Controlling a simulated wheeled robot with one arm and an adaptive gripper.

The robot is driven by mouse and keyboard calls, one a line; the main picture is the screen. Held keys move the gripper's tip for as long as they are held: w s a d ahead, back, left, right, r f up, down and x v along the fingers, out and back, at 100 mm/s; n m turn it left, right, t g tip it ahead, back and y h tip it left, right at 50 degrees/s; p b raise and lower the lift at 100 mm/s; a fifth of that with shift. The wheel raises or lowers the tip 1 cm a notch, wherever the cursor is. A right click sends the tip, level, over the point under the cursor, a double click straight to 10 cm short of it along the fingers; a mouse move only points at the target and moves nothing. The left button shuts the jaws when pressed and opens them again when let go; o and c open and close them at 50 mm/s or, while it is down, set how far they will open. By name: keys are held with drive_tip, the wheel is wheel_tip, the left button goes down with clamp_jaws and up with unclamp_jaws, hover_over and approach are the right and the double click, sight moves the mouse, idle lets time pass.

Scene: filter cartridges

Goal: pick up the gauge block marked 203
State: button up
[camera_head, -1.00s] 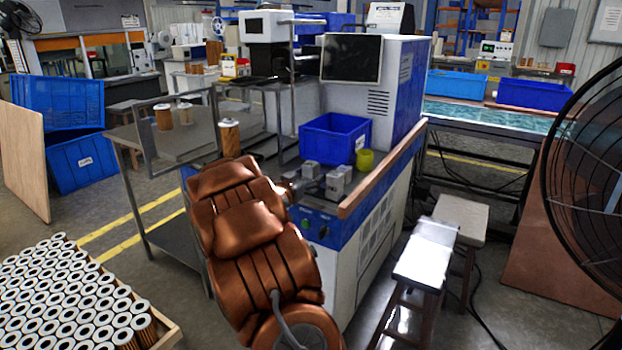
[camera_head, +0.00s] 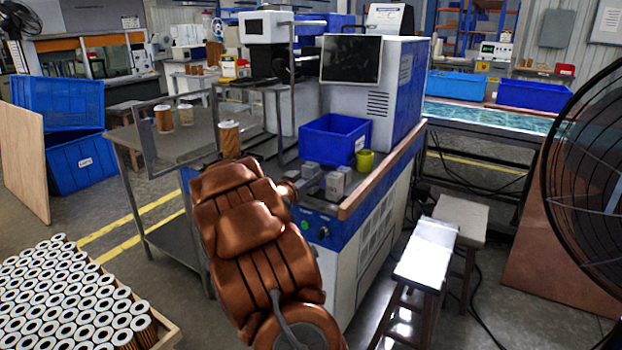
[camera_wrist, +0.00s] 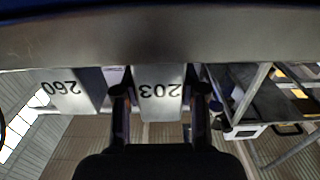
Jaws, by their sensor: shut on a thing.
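The gauge block marked 203 (camera_wrist: 161,80) is a pale grey block with dark digits, upside down in the wrist view. My gripper (camera_wrist: 160,100) is shut on it, one dark finger at each side. The block appears to meet the grey surface (camera_wrist: 160,35) at the top of that view; I cannot tell whether there is a gap. A similar block marked 260 (camera_wrist: 62,89) stands apart to the left. In the head view, grey blocks (camera_head: 336,185) stand on the machine's front ledge, but their marks are unreadable and my arm hides most of my gripper.
A blue bin (camera_head: 333,139) and a yellow-green cup (camera_head: 365,160) stand behind the blocks. A wooden edge strip (camera_head: 378,180) borders the ledge on the right. A side table (camera_head: 165,150) with cartridges stands to the left, and stools (camera_head: 425,262) stand to the right.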

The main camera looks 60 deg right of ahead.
clamp_jaws()
drive_tip(key=shift+r, duration=0.15)
